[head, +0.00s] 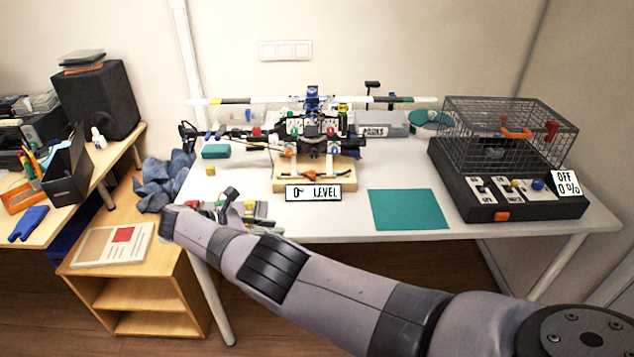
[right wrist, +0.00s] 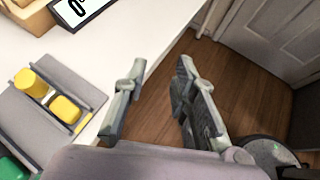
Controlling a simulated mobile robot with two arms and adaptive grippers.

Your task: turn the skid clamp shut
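A model helicopter (head: 311,125) sits on a light wooden stand (head: 340,170) at the middle of the white table. An orange lever (head: 314,175) lies across the front of the stand, below the skids; it looks like the skid clamp. Whether it is open or shut is too small to tell. My right gripper (head: 230,198) is left of the stand, near the table's front left edge, apart from the lever. In the right wrist view, my right gripper (right wrist: 162,68) has its fingers spread with nothing between them. My left gripper is in neither view.
A "0° LEVEL" sign (head: 314,192) stands before the stand. A grey tray (right wrist: 50,130) with yellow parts lies beside my right gripper. A teal mat (head: 408,210) lies right of the stand, and a caged black box (head: 505,150) stands at the table's right.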

